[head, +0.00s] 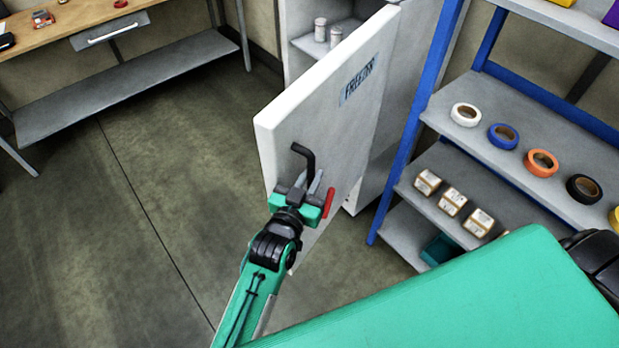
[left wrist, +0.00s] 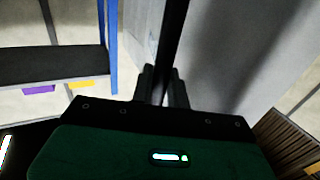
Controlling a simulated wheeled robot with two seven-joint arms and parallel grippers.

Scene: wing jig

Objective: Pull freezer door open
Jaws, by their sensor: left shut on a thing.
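The white freezer door (head: 335,120) stands swung open in the head view, its FREEZER label (head: 358,82) facing me. A black handle (head: 309,160) is on the door near its free edge. My left gripper (head: 305,188) is shut on the handle; in the left wrist view its two fingers (left wrist: 161,88) close around the dark bar. The freezer's inside shows behind the door, with small white containers (head: 320,30) on a shelf. A red piece (head: 328,203) shows on the door beside the gripper. My right gripper is not in view.
A blue-framed shelf rack (head: 420,115) with tape rolls (head: 503,136) and small boxes (head: 452,202) stands close to the right of the door. A workbench (head: 75,30) is at the upper left. The floor (head: 130,200) left of the door is clear.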

